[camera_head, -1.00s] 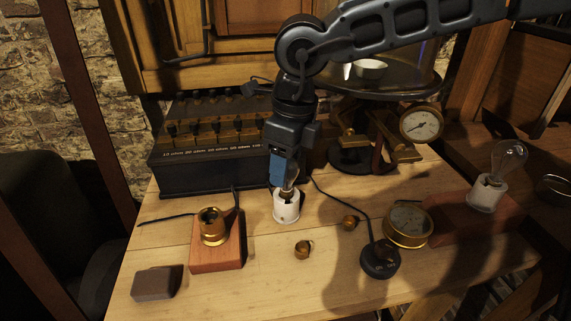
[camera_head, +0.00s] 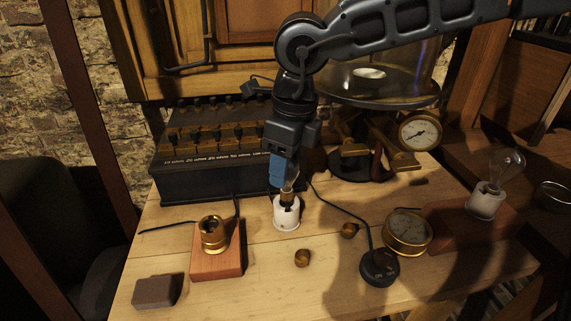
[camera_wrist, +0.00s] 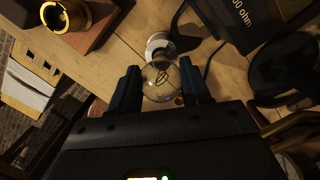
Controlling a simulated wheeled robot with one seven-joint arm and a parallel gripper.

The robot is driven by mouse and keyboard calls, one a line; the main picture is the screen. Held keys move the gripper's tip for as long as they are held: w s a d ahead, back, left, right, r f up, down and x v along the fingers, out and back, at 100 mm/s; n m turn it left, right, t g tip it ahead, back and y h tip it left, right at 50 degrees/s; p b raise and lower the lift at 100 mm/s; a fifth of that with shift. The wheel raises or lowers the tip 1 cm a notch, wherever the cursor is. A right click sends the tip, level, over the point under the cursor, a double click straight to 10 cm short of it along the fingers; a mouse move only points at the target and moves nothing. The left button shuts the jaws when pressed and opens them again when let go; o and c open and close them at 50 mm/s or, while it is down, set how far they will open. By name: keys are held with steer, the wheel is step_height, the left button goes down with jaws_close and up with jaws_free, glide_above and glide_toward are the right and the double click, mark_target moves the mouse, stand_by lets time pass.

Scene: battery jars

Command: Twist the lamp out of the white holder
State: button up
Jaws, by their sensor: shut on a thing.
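My gripper (camera_head: 285,172) is shut on the lamp (camera_head: 291,183), a clear glass bulb with a dark brass base. It holds the lamp upright over the white holder (camera_head: 286,219), a short round cup on the table. The lamp's base shows above the holder's rim; its lower end is at or inside the mouth, and I cannot tell how deep. In the wrist view the glass of the lamp (camera_wrist: 160,82) sits between the two blue-black fingers, with the white holder (camera_wrist: 158,42) just beyond it.
A brass socket (camera_head: 213,233) on a red-brown block stands to the left, with a dark block (camera_head: 157,291) nearer. A black box (camera_head: 208,181) is behind. A black switch (camera_head: 380,268), brass gauge (camera_head: 407,230) and two brass cups (camera_head: 302,258) lie right. Another bulb (camera_head: 508,166) stands far right.

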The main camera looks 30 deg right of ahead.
steer(key=shift+r+p, duration=0.9)
steer(key=shift+r, duration=1.45)
